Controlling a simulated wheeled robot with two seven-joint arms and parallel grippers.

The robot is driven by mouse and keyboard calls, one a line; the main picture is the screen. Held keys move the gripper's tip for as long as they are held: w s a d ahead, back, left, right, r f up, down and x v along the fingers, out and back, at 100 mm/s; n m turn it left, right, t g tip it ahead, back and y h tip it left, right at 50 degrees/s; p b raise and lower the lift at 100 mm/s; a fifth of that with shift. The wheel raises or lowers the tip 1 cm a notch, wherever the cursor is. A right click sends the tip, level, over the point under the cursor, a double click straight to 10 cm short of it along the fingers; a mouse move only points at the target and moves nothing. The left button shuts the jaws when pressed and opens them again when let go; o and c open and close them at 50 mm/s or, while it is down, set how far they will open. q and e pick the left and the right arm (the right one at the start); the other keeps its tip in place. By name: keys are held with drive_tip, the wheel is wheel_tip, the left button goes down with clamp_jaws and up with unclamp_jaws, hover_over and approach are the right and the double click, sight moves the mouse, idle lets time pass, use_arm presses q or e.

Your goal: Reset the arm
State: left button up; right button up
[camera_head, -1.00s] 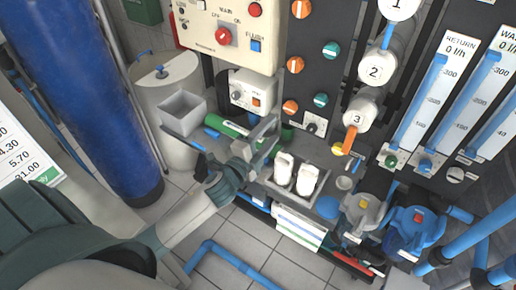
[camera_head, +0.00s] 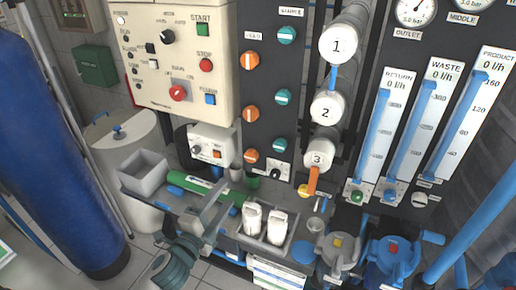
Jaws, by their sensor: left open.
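My left gripper (camera_head: 212,212) is grey and reaches up from the bottom of the head view. Its jaws are open and appear empty, in front of the bench shelf and left of two white bottles (camera_head: 264,222). Part of my left arm (camera_head: 172,265) shows at the bottom edge. A green cylinder (camera_head: 190,183) lies on the shelf behind the gripper and is partly covered by it. My right gripper is not in view.
A control panel (camera_head: 180,90) hangs above the shelf. A grey open box (camera_head: 143,174) stands at its left end. A tall blue tank (camera_head: 55,150) is at far left. Numbered white housings (camera_head: 338,44), flow meters (camera_head: 384,135) and blue pipes (camera_head: 480,235) fill the right.

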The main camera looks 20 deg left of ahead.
use_arm(q)
drive_tip(key=s+f+n+g+y, duration=0.3)
drive_tip(key=s+f+n+g, duration=0.4)
drive_tip(key=s+f+n, duration=0.4)
drive_tip(key=s+d+f+n+g+h, duration=0.1)
drive_tip(key=s+d+f+n+g, duration=0.2)
drive_tip(key=s, duration=0.6)
drive_tip(key=s+d+f+n+g+h, duration=0.1)
drive_tip(key=s+d+f+g, duration=0.3)
drive_tip(key=s, duration=0.5)
wheel_tip(320, 180, down, 32)
drive_tip(key=s+a+g+b, duration=0.1)
drive_tip(key=s+a+g, duration=0.1)
drive_tip(key=s+a+f+g, duration=0.1)
drive_tip(key=s+a+f, duration=0.1)
drive_tip(key=s+f, duration=1.4)
drive_tip(key=shift+s+a+f+m+b, duration=0.3)
drive_tip(key=shift+s+b, duration=0.15)
drive_tip(key=shift+s, duration=0.15)
